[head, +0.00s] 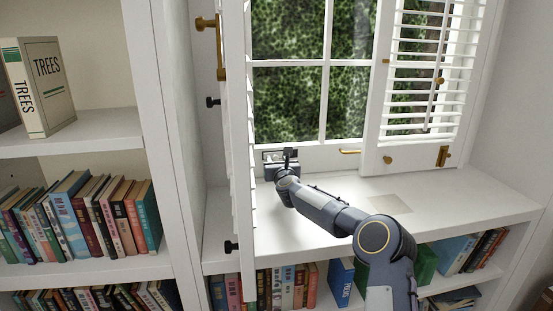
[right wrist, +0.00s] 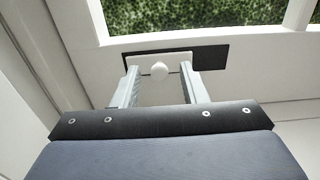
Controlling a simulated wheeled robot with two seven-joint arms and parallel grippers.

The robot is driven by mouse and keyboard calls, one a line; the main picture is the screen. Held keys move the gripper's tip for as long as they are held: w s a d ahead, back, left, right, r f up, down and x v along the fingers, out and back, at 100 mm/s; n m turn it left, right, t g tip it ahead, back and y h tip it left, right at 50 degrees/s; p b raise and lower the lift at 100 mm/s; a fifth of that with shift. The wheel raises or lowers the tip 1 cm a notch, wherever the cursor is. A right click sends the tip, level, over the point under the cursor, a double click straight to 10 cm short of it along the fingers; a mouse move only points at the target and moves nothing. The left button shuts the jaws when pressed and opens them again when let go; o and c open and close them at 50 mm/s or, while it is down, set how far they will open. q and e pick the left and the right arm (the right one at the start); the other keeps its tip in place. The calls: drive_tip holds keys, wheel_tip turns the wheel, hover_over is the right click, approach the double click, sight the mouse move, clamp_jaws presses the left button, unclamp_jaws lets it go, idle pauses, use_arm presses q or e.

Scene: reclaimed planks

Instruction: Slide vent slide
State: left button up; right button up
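The vent slide is a pale plate with a round white knob (right wrist: 159,71), set over a dark vent opening (right wrist: 211,57) in the window's lower frame. The dark opening shows mostly to the right of the plate in the right wrist view. My right gripper (right wrist: 159,82) is open, with one finger on each side of the knob and visible gaps between. In the head view my right gripper (head: 283,160) reaches the vent at the lower left of the window and hides much of it. My left gripper is not in view.
An open white shutter panel (head: 238,150) stands just left of my right gripper. A louvred shutter (head: 422,80) covers the window's right side. The white sill (head: 455,195) is clear to the right. Bookshelves (head: 75,268) with books fill the left and below.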

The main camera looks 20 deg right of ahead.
drive_tip(key=shift+w, duration=0.4)
clamp_jaws()
drive_tip(key=shift+d, duration=0.15)
